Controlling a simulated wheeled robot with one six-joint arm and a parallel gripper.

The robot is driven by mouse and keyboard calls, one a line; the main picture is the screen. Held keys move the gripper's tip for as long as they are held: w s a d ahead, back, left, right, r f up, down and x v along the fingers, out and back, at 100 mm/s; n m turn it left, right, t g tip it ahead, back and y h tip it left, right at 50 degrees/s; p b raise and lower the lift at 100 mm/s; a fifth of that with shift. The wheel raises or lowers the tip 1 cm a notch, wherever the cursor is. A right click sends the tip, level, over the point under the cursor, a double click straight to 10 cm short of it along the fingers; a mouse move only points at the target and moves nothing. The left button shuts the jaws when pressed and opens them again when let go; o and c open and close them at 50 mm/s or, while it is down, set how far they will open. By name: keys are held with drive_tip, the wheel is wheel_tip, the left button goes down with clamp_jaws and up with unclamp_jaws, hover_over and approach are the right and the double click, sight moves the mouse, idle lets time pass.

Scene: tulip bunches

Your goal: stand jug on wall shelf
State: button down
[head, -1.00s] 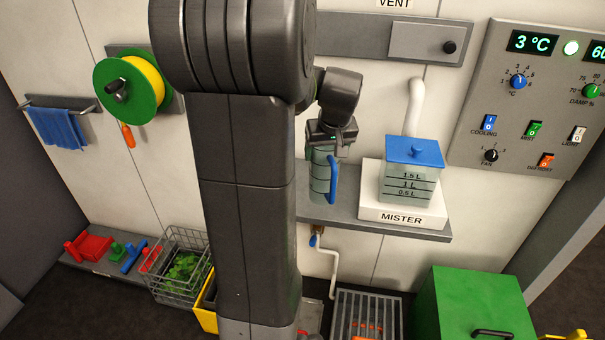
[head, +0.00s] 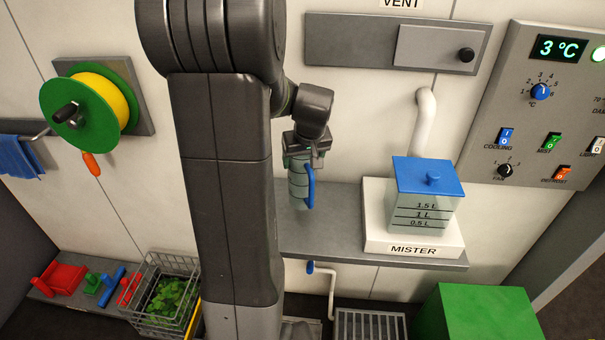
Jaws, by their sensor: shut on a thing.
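The jug (head: 299,188) is a clear, greenish cylinder with dark rings and a blue handle on its right side. My gripper (head: 299,155) is shut on the jug near its top, and the jug hangs close to upright, slightly tilted. The grey wall shelf (head: 332,228) runs to the right from behind my arm. The jug's base shows in front of the shelf's left part; I cannot tell whether it touches the shelf. My arm column hides the shelf's left end.
The white mister base (head: 374,215) with its blue-lidded tank (head: 424,210) stands on the shelf's right part. A white pipe (head: 425,120) rises behind it. A blue-handled tap (head: 312,268) is below the shelf. A wire basket (head: 150,305) and a green box (head: 475,315) stand lower down.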

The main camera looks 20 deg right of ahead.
sight(303, 172)
drive_tip(key=shift+f, duration=2.2)
drive_tip(key=shift+c, duration=0.8)
unclamp_jaws()
drive_tip(key=v, duration=1.2)
drive_tip(key=shift+s, duration=0.1)
